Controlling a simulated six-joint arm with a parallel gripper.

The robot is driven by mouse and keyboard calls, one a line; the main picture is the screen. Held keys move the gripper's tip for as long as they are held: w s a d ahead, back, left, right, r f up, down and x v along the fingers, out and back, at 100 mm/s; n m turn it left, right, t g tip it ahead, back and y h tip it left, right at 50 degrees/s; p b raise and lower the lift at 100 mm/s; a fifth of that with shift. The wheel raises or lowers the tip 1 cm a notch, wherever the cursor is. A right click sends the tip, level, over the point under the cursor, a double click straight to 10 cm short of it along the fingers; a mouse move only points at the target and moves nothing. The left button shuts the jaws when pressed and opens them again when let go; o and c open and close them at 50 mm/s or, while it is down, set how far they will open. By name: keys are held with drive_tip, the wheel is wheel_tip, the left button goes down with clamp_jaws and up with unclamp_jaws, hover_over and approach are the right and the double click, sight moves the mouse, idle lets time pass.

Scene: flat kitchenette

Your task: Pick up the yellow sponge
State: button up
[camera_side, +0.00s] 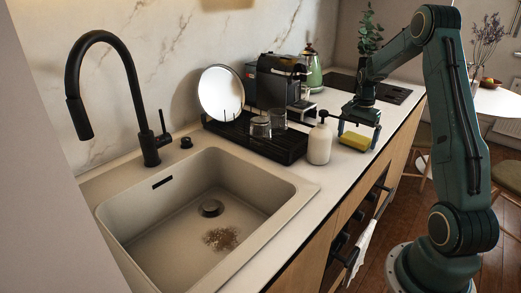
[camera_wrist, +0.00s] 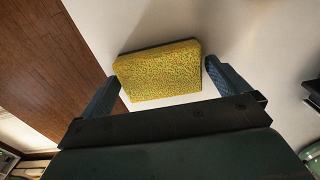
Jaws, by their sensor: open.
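The yellow sponge (camera_side: 355,141) lies flat on the pale countertop near its front edge, to the right of the white soap bottle in the side view. In the wrist view the sponge (camera_wrist: 158,71) lies just ahead of my gripper, across the gap between the fingers. My gripper (camera_side: 359,129) points down over the sponge, with its fingers apart. The wrist view shows the two blue-grey fingers (camera_wrist: 163,86) open, one toward each end of the sponge, and nothing between them is gripped. I cannot tell the exact height of the fingertips above the counter.
A white soap bottle (camera_side: 319,144) with a black pump stands close left of my gripper. A black drying tray (camera_side: 262,141) holds glasses and a white plate (camera_side: 221,93). The sink (camera_side: 205,210) is at the left. A coffee machine (camera_side: 279,80) and green kettle (camera_side: 312,70) stand behind.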

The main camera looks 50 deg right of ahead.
sight(357, 137)
drive_tip(key=c, duration=0.8)
drive_tip(key=shift+r, duration=0.15)
wheel_tip(357, 137, up, 20)
idle(0.5)
idle(0.5)
